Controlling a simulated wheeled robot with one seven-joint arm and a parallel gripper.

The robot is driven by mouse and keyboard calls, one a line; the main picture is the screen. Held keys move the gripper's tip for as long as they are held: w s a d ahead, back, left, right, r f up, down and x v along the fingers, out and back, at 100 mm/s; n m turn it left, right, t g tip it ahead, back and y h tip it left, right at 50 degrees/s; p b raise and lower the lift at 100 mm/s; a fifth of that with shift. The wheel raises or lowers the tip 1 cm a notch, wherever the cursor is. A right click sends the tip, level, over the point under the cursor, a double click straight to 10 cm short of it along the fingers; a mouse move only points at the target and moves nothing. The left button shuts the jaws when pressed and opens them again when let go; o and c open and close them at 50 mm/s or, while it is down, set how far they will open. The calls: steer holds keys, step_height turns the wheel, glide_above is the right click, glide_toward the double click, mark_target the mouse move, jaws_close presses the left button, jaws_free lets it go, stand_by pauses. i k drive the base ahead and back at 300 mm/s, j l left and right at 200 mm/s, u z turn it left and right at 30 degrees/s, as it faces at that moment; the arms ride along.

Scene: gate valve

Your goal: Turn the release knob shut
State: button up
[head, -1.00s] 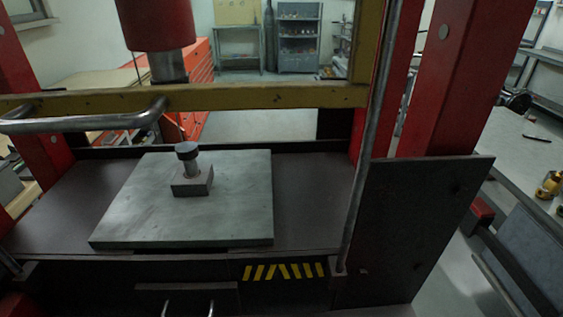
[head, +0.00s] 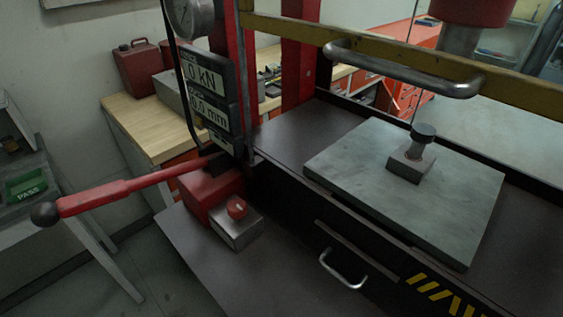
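The release knob (head: 237,207) is a small red round knob with a pale mark on top. It sits on a grey metal block (head: 237,230) beside the red pump body (head: 208,186), at the left of the press. Nothing touches the knob. I cannot tell from its look how far it is turned. My gripper is not in view.
A long red pump lever (head: 130,188) with a dark ball end reaches left from the pump. Readouts (head: 205,90) show kN and mm above it. A yellow guard frame (head: 370,55) with a handle (head: 400,75) spans the press above a grey plate (head: 350,165).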

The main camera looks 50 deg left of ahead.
mark_target(237, 209)
steer(key=u, duration=1.55)
